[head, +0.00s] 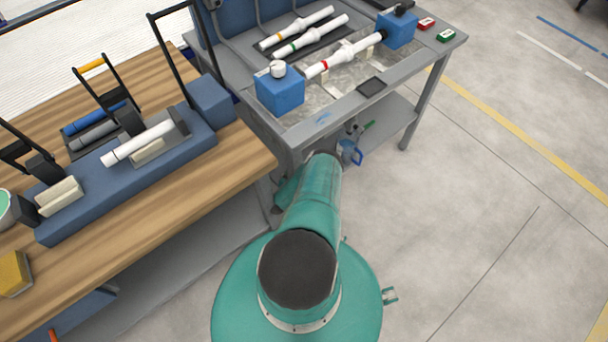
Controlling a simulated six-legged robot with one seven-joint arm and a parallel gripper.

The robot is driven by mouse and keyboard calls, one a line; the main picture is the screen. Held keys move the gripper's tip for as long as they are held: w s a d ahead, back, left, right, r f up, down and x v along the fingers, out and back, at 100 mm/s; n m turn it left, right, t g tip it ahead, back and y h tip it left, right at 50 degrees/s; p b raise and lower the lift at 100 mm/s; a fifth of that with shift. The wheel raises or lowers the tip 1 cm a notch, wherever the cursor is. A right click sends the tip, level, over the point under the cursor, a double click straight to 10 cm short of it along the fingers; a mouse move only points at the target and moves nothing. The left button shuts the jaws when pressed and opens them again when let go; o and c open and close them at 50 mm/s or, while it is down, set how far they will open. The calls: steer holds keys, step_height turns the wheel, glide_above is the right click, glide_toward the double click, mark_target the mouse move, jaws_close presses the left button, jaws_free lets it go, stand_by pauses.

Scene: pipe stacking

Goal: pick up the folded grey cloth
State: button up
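I cannot clearly make out a folded grey cloth in the head view. A small flat dark grey square (372,86) lies near the front edge of the grey workbench, but I cannot tell whether it is cloth. A grey rolled or cylindrical item (94,136) lies beside a blue one on the wooden bench; its material is also unclear. My teal arm rises at the lower middle of the picture, and its far part ends by the grey bench's near side. My gripper does not show.
The grey workbench (432,66) holds a white pipe (344,56) between two blue blocks, with more pipes behind. The wooden bench (215,178) at left carries a blue fixture (80,222) with a white pipe and black-handled clamps. The floor at right is clear.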

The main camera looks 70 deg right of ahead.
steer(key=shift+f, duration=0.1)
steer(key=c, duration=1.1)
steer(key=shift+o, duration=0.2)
